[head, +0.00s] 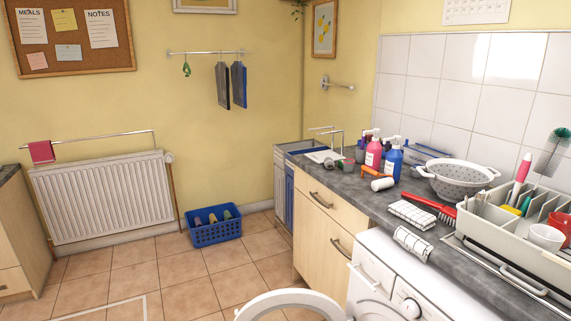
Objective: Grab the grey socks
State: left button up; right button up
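I cannot make out any grey socks for certain. Two dark grey-blue flat items hang from a wall rail, a left one (223,85) and a right one (239,85); I cannot tell whether they are cloth. A blue basket (215,235) on the floor holds several small items in yellow, grey and green tones, too small to identify. Neither of my grippers is in view.
A dark counter (360,210) runs along the right with a pink bottle (374,155), a blue bottle (392,160), a colander (458,179) and a dish rack (530,235). A white appliance (385,285) stands below. A radiator (100,197) is at left. The tiled floor is mostly clear.

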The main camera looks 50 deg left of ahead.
aim_at(330, 163)
jog(key=u, duration=1.2)
jog(key=i+j+u, duration=0.45)
jog(key=j, duration=0.15)
jog(key=i+j+u, duration=0.3)
jog(key=j+u, duration=0.15)
jog(key=i+j+u, duration=0.2)
jog(key=i, duration=0.25)
jog(key=i+j+u, duration=0.2)
jog(key=i, duration=0.3)
jog(key=i+z, duration=0.75)
jog(key=i+j+z, duration=0.2)
jog(key=z, duration=0.15)
